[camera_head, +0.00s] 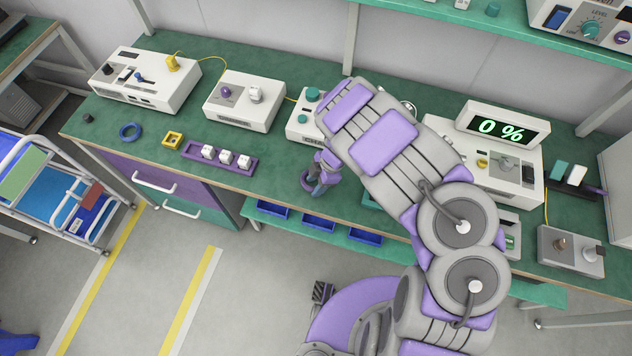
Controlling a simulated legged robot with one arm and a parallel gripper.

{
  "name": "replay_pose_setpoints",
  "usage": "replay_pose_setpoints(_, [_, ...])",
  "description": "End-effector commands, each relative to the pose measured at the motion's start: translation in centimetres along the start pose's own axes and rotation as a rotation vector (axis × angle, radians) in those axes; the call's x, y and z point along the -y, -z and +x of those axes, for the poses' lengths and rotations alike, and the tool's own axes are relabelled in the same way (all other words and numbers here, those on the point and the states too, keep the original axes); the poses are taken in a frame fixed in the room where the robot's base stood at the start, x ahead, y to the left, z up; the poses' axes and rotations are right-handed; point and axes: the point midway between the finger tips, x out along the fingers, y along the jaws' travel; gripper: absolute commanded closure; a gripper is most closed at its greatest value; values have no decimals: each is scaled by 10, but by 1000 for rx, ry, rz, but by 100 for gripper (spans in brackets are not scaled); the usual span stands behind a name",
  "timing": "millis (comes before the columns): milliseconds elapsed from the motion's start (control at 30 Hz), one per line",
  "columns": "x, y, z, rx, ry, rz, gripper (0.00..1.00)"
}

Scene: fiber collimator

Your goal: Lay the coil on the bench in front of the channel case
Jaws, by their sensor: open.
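A blue ring (130,132), which looks like the coil, lies flat on the green bench (185,95) near its left front edge. I cannot tell for sure which case is the channel case. My gripper (312,183) is open near the bench's front edge, well right of the ring. Its fingers are small and dark here, and my arm hides part of the bench behind it.
A yellow square frame (173,140) and a purple tray (218,161) with several white cubes lie right of the ring. A small dark piece (88,117) lies left of it. A yellow cable (205,59) runs behind the cases. A display reading 0 % (502,130) stands at right.

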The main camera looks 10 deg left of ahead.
Motion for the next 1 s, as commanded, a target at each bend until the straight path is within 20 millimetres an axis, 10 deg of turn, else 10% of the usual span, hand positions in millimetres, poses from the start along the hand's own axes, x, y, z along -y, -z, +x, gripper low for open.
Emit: replay_pose_setpoints(1000, [1, 1, -123, 2, 0, 1, 52])
